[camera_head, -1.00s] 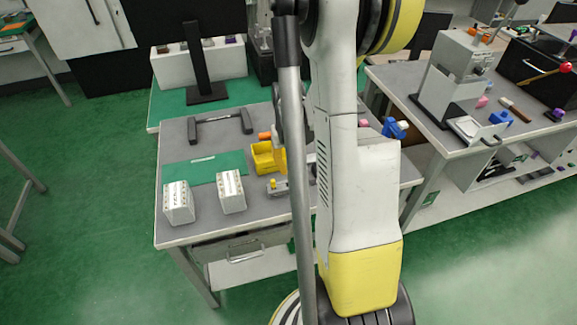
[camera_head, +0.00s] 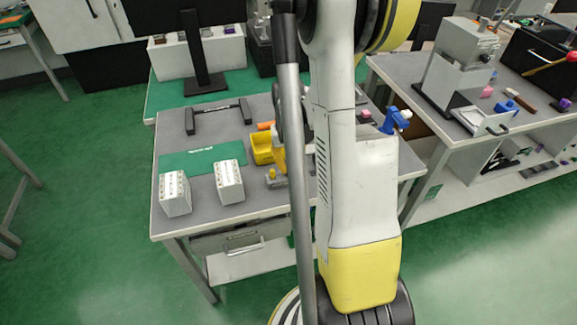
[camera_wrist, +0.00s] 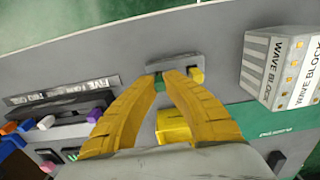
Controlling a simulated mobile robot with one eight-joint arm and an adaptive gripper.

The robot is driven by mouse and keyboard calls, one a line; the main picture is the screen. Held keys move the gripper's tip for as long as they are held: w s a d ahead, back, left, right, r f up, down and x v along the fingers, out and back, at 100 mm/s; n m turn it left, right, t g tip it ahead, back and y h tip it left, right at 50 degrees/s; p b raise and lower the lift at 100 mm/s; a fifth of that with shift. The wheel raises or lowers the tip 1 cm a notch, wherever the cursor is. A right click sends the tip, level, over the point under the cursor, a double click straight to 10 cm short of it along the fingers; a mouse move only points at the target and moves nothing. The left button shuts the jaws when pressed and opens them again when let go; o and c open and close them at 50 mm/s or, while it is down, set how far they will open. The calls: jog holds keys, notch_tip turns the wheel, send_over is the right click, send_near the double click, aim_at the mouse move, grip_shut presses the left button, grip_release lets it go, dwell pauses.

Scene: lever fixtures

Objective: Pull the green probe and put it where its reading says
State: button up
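In the wrist view my gripper (camera_wrist: 166,78) has its two yellow fingers drawn together, with the green probe (camera_wrist: 160,86) between the tips. The fingers appear to touch it on both sides; most of it is hidden. Whether the probe is still seated in the holder cannot be told. In the head view the grey holder (camera_head: 277,182) stands at the near part of the table, left of my arm. Two white blocks (camera_head: 175,195) (camera_head: 229,181), labelled "wave block" in the wrist view, stand beside it.
A yellow bin (camera_head: 262,149) and a green mat (camera_head: 187,162) lie behind the blocks. A black handle-like bar (camera_head: 190,122) is farther back. A second table with a grey machine (camera_head: 462,52) stands at right. A dark rack (camera_wrist: 62,110) shows at left in the wrist view.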

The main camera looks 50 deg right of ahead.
jog(key=o, duration=0.4)
jog(key=shift+r, duration=0.15)
